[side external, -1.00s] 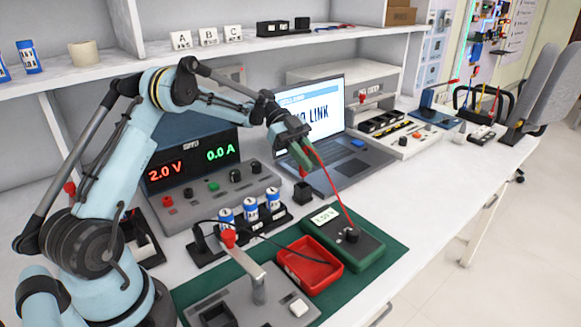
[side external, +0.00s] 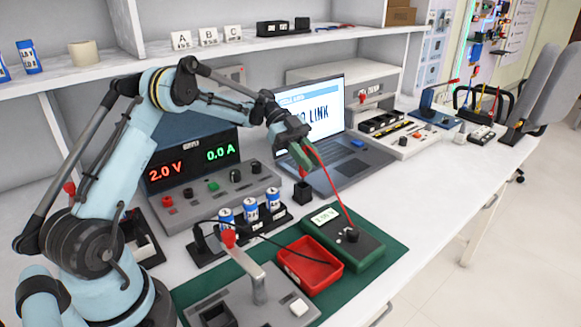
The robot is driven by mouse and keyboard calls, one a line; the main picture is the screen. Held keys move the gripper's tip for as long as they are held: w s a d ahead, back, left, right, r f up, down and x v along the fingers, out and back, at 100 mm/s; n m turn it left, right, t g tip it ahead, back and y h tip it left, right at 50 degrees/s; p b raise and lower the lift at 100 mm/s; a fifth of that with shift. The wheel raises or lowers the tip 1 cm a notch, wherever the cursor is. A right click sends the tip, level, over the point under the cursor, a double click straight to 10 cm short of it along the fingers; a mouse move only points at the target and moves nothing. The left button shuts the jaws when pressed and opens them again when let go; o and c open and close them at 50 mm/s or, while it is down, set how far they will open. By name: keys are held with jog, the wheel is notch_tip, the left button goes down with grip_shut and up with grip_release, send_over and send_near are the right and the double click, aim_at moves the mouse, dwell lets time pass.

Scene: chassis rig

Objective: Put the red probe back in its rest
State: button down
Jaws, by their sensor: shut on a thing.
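My gripper (side external: 301,156), with green fingers, is shut on the red probe (side external: 303,173) and points downward in front of the laptop. Only a short red part of the probe shows below the fingers. A small black block (side external: 303,192), which looks like the probe's rest, stands on the bench directly below it. The probe's lower end is at or just above the block's top; I cannot tell whether it is inside. A red lead (side external: 331,186) runs from the probe to the green meter (side external: 372,252).
Left of the block, a black holder has several blue-and-white cells (side external: 250,207). A red tray (side external: 310,282) lies on the green mat (side external: 398,254) beside the meter. The laptop (side external: 345,170) stands close behind my gripper. White bench right of the meter is clear.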

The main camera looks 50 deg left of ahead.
jog(key=shift+f, duration=2.35)
jog(key=c, duration=0.9)
grip_release()
jog(key=shift+r, duration=0.5)
notch_tip(320, 180, up, 3)
jog(key=shift+f, duration=0.1)
jog(key=s+d+r, duration=0.4)
jog(key=d+r, duration=0.3)
jog(key=d, duration=0.4)
jog(key=shift+s, duration=0.2)
jog(key=shift+r, duration=0.1)
